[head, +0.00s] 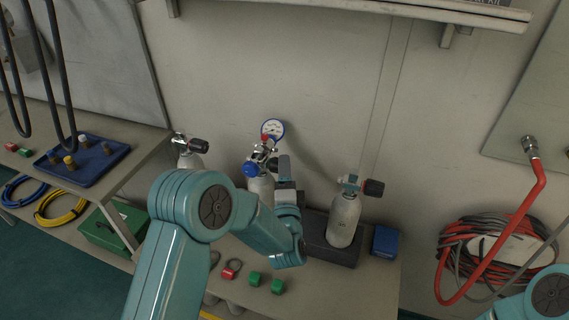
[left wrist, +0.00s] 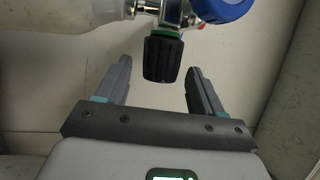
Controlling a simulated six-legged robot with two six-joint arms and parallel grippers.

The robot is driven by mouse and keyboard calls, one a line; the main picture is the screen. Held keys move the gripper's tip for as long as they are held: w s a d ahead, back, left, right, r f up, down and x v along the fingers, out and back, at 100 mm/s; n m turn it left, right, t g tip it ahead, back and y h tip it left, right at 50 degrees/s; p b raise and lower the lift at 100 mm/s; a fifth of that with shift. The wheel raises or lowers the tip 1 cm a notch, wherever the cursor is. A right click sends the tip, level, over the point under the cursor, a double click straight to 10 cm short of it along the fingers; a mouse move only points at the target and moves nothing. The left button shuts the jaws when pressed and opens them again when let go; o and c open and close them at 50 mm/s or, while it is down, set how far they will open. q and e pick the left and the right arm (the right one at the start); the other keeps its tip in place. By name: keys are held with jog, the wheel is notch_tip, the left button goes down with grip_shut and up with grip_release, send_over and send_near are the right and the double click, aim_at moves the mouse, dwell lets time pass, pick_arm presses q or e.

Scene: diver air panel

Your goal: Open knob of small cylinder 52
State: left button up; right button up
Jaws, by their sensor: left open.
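Three small pale cylinders with valves stand on the bench in the head view: left (head: 188,161), middle (head: 262,186) and right (head: 343,220). I cannot read a number 52 on any. The middle one carries a blue-capped regulator (head: 250,169) and a gauge (head: 272,129). My left gripper (head: 284,163) is at its valve, open. In the left wrist view, the middle cylinder's black knob (left wrist: 163,58) appears between the open fingers (left wrist: 158,70), with gaps on both sides. The cylinder body (left wrist: 70,14) lies to the left there. My right gripper is out of view.
The right cylinder stands in a dark base beside a blue box (head: 385,242). Red and green blocks (head: 255,278) lie at the bench front. A blue tray (head: 82,162) is on the left table. A red hose (head: 487,255) hangs at right.

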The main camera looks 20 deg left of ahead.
pick_arm(q)
jog(key=shift+x, duration=1.1)
jog(key=shift+c, duration=0.3)
jog(key=c, duration=0.9)
jog(key=shift+f+b, duration=0.2)
jog(key=shift+b, duration=0.2)
jog(key=f+n+t+y+b, duration=0.1)
jog(key=t+b, duration=0.1)
jog(key=b, duration=0.8)
jog(key=shift+f+n+y, duration=0.1)
jog(key=shift+n+y, duration=0.2)
jog(key=n+t+y+b, duration=0.1)
jog(key=y+b, duration=0.1)
jog(key=b, duration=0.4)
jog(key=n+t+y+b, duration=0.1)
jog(key=n+y+b, duration=0.1)
jog(key=b, duration=0.4)
jog(key=shift+r+n+t+b, duration=0.3)
jog(key=shift+r+b, duration=0.05)
jog(key=shift+r, duration=0.05)
jog(key=shift+r+n+y+b, duration=0.35)
jog(key=shift+n+y+b, duration=0.25)
jog(key=shift+y+b, duration=0.2)
